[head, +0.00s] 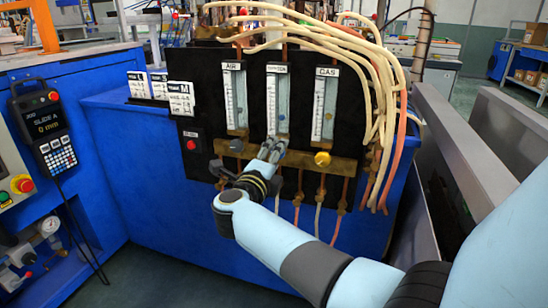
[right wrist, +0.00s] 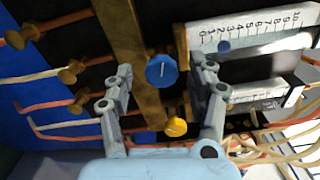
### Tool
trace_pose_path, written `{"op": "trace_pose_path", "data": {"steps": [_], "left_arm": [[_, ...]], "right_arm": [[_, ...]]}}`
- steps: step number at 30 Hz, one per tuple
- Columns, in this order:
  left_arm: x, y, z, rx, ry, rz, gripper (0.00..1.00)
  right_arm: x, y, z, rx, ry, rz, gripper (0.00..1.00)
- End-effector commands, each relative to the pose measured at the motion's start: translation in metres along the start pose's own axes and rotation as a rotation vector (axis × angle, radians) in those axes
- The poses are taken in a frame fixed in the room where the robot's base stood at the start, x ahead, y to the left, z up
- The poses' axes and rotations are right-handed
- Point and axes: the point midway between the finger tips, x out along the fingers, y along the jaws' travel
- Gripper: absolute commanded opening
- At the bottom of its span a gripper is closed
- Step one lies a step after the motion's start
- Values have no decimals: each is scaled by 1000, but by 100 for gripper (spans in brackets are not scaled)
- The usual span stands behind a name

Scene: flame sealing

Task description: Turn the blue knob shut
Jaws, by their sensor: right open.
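The blue knob (right wrist: 162,70) sits on a brass bar (right wrist: 128,30) below the middle flow tube (right wrist: 240,38). In the right wrist view its pale pointer line runs up and down the picture. My right gripper (right wrist: 166,72) is open, with one finger on each side of the knob; a gap shows between each finger and the knob. In the head view my right gripper (head: 272,150) reaches the panel under the middle gauge (head: 277,100) and hides the blue knob. A dark ball shows in the middle tube near the low numbers. My left gripper is out of view.
A yellow knob (head: 322,159) sits close to the right, under the GAS gauge (head: 325,104). The AIR gauge (head: 235,97) is to the left, and a red button (head: 191,144) further left. Pale hoses (head: 380,90) hang at the right. Thin pipes run below the bar.

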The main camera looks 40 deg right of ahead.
Motion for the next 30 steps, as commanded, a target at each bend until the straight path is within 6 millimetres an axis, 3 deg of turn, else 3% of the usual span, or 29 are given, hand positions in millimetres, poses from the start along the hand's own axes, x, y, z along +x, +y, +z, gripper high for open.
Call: {"op": "trace_pose_path", "data": {"steps": [5, 16, 30], "left_arm": [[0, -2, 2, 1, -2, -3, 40], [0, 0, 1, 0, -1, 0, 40], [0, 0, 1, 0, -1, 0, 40]], "right_arm": [[-10, 1, 0, 0, -1, 1, 57], [-68, 1, 0, 1, 0, 2, 57], [-75, 0, 0, 0, 0, 0, 57]]}}
